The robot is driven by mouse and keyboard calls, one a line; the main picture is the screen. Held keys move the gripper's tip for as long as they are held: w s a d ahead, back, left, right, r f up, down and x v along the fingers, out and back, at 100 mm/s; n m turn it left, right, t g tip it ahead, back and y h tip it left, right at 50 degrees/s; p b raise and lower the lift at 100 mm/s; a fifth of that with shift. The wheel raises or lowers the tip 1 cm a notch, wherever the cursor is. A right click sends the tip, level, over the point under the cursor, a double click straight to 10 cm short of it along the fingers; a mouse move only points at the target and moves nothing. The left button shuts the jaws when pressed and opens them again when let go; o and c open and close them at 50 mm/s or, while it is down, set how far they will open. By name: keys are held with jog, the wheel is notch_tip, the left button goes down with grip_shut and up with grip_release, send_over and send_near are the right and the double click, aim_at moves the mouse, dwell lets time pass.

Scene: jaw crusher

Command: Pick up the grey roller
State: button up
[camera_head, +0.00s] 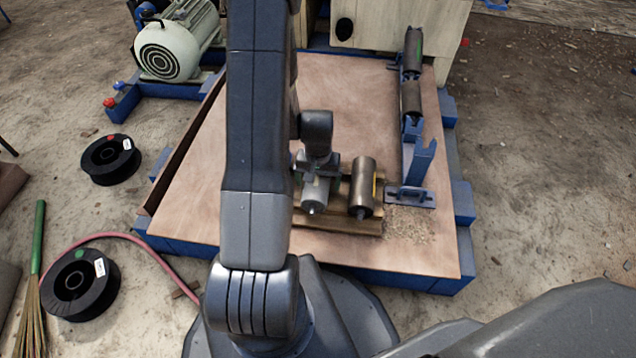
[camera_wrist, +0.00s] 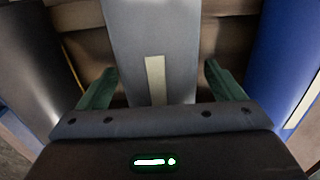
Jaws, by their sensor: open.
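The grey roller (camera_head: 314,194) lies on a wooden cradle (camera_head: 340,221) on the plywood deck, partly covered by my gripper (camera_head: 318,166) from above. In the wrist view the grey roller (camera_wrist: 150,40) with a pale strip runs between the two green fingers of my gripper (camera_wrist: 159,72). The fingers are apart, one on each side of the roller, with a visible gap on both sides. Whether the fingertips reach below the roller's middle is hard to tell.
A brownish roller (camera_head: 362,186) lies close to the right on the same cradle. A blue bracket frame with dark rollers (camera_head: 411,97) stands further right. In the wrist view a dark cylinder (camera_wrist: 35,75) and a blue surface (camera_wrist: 285,60) flank the grey roller.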

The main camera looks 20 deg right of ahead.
jog(key=shift+r, duration=0.1)
jog(key=c, duration=1.7)
